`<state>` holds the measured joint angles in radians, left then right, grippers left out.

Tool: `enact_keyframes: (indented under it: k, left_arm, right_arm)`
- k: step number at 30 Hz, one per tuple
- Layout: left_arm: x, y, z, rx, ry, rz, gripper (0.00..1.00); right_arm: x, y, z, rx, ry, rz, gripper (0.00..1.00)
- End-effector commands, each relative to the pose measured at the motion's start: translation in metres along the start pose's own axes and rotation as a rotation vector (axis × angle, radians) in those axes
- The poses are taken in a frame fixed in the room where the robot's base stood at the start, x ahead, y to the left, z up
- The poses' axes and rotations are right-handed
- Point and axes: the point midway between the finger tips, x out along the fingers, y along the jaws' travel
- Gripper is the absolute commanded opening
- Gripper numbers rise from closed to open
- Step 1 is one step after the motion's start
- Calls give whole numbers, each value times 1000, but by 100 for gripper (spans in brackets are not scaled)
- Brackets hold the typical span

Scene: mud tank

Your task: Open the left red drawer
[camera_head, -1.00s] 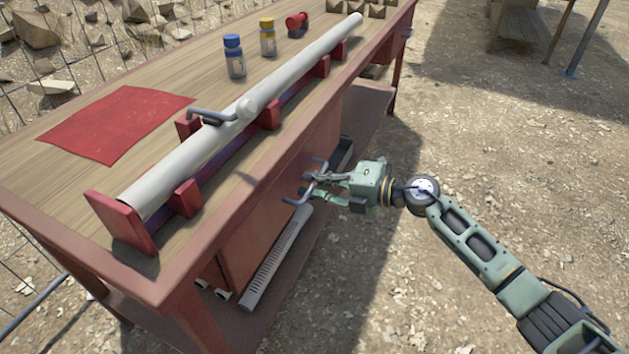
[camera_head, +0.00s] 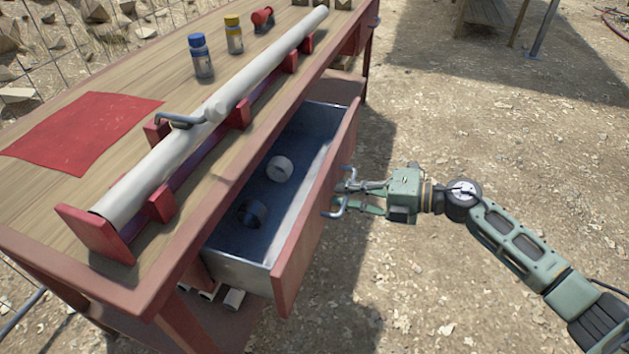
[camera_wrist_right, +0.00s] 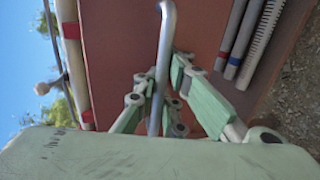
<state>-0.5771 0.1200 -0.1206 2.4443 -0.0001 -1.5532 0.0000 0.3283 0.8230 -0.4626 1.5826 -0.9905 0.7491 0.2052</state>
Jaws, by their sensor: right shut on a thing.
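The red drawer (camera_head: 300,243) stands pulled out from the side of the wooden table in the head view. Its grey metal inside shows a white roll (camera_head: 280,169) and a dark ring-shaped thing (camera_head: 252,212). My right gripper (camera_head: 352,198) is at the drawer's front, shut on the grey bar handle (camera_head: 335,208). In the right wrist view the handle (camera_wrist_right: 164,50) runs between the green fingers (camera_wrist_right: 168,95), with the red drawer front (camera_wrist_right: 118,45) behind. My left gripper is not in view.
On the table (camera_head: 180,50) lie a long pale tube (camera_head: 170,155) in a red rack and a red cloth (camera_head: 80,133). Blue-capped (camera_head: 202,57) and yellow-capped (camera_head: 234,36) bottles stand behind. Several tubes lie on the lower shelf. Open gravel ground (camera_head: 430,270) is right of the drawer.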

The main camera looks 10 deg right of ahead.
Motion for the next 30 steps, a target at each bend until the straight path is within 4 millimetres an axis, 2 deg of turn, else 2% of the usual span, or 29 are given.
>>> enact_keyframes:
  k: [1,6,9,15,22,30]
  left_arm:
    - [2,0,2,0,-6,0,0]
    - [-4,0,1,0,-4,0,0]
    - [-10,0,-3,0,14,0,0]
    - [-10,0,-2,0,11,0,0]
    - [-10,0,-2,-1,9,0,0]
    - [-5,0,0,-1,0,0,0]
  right_arm:
    - [-16,-5,0,1,-2,-6,0]
    - [-60,-15,0,2,-2,-5,0]
    - [-84,-19,0,1,-2,-3,0]
    - [-121,-24,0,0,-1,1,0]
    - [-145,-27,1,-2,-1,5,0]
    - [-152,-27,2,-4,-2,9,0]
